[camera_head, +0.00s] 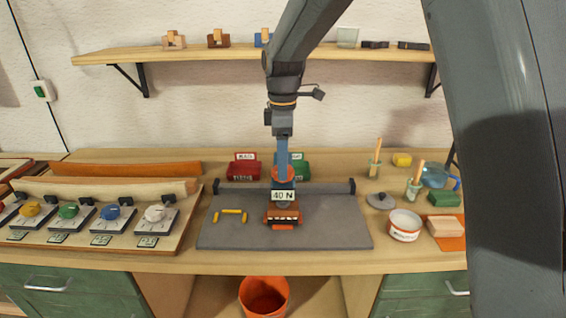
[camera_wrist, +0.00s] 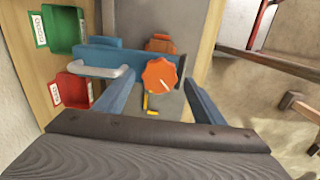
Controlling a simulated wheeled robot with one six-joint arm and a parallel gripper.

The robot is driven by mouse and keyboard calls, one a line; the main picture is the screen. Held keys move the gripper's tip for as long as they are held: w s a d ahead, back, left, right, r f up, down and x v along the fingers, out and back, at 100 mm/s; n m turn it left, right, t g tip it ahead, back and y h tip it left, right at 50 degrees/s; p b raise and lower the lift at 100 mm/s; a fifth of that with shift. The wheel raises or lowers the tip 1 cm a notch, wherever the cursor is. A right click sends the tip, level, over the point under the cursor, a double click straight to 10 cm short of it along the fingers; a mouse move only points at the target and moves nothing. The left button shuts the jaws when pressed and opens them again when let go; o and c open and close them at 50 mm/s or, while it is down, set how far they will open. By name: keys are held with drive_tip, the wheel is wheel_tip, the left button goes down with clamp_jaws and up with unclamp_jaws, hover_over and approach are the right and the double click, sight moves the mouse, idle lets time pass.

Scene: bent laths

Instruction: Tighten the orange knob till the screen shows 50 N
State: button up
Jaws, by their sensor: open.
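The orange knob (camera_wrist: 160,76) has a scalloped rim and a white pointer line in the wrist view. It sits on a blue clamp body (camera_wrist: 130,60) with a pale handle. In the head view the knob (camera_head: 276,173) is partly hidden behind my gripper. The screen (camera_head: 283,196) reads 40 N. Below it an orange-brown block (camera_head: 283,215) rests on the grey mat (camera_head: 340,225). My gripper (camera_wrist: 152,90) is open, with its blue fingers to the left and right of the knob in the wrist view. I cannot tell whether either finger touches it.
A red bin (camera_head: 244,172) and a green bin (camera_head: 300,171) stand behind the clamp. Yellow pieces (camera_head: 231,211) lie on the mat. At left is a board with several coloured dials (camera_head: 111,213). At right are a white tub (camera_head: 404,225) and a grey lid (camera_head: 380,201). A shelf (camera_head: 250,54) runs above.

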drive_tip(key=shift+f, duration=0.85)
drive_tip(key=c, duration=1.1)
drive_tip(key=shift+o, duration=0.2)
drive_tip(key=shift+m+p, duration=0.55)
drive_tip(key=shift+m, duration=0.75)
drive_tip(key=o, duration=1.1)
drive_tip(key=shift+c, duration=0.2)
drive_tip(key=shift+r, duration=0.1)
wheel_tip(320, 180, up, 8)
drive_tip(key=shift+f+b, duration=0.15)
drive_tip(key=shift+b, duration=1.05)
